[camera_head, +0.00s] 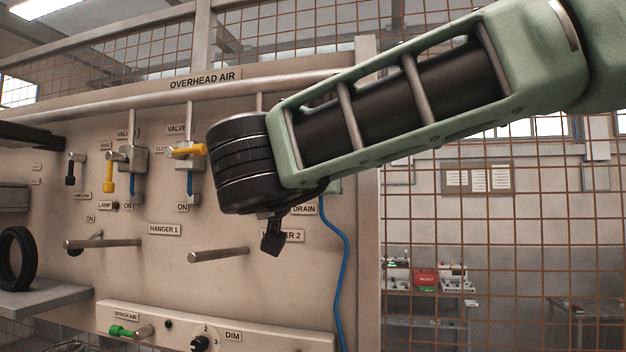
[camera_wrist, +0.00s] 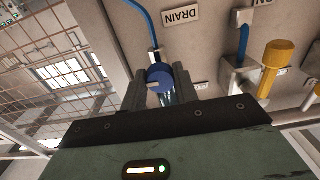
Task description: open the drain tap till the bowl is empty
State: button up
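In the wrist view a round blue part with a small pale tab, which looks like the drain tap (camera_wrist: 159,77), sits between the two fingers of my gripper (camera_wrist: 161,82). The fingers stand close on both sides of it; whether they touch it I cannot tell. A shiny, clear-looking part, perhaps the bowl (camera_wrist: 166,97), shows just beside it between the fingers. Its liquid level cannot be read. A blue hose (camera_wrist: 146,22) runs to the tap by the DRAIN label (camera_wrist: 181,14).
The panel (camera_head: 140,275) carries yellow-handled valves (camera_head: 188,150) left of my wrist. Hanger pegs (camera_head: 218,254) stick out below them. A blue hose (camera_head: 333,230) hangs right of the DRAIN label (camera_head: 304,209). Wire mesh (camera_head: 510,230) stands at the right.

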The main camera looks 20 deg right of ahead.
jog(key=shift+c, duration=1)
jog(key=shift+f+m+b, duration=0.1)
jog(key=shift+m+b, duration=0.2)
jog(key=shift+b, duration=0.05)
jog(key=shift+m+b, duration=8.45)
jog(key=shift+m, duration=0.25)
jog(key=o, duration=1)
